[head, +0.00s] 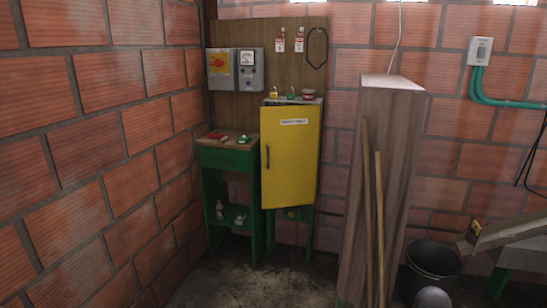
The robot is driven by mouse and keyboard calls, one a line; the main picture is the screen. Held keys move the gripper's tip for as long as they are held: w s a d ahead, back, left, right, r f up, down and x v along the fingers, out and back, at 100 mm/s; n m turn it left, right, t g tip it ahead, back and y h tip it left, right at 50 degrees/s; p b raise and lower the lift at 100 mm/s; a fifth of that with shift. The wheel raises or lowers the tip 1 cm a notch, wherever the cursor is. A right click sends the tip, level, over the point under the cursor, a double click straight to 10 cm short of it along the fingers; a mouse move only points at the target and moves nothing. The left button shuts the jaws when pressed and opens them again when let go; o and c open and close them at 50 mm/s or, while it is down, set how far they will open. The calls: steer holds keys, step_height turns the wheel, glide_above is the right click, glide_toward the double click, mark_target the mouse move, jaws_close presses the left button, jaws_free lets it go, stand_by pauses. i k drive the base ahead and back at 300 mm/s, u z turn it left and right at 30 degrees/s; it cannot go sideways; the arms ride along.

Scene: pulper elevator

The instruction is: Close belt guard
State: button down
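The belt guard appears to be the yellow door-like panel (292,160) on a green stand, near the corner in the middle of the head view. It is upright, with a white label (294,121) near its top and a dark vertical handle (267,157) on its left edge. Its face is turned slightly from the stand behind it, and it looks partly open. I cannot tell how wide the gap is. What lies behind the panel is hidden.
A green workbench (227,148) with small items stands left of the panel. A tall wooden box (398,130) with two leaning poles (379,220) stands to its right. A black bucket (430,265) sits lower right. The floor (255,285) before the panel is clear.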

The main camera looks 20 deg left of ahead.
mark_target(289, 134)
steer(key=u, duration=0.15)
steer(key=i, duration=1.3)
steer(key=u, duration=0.55)
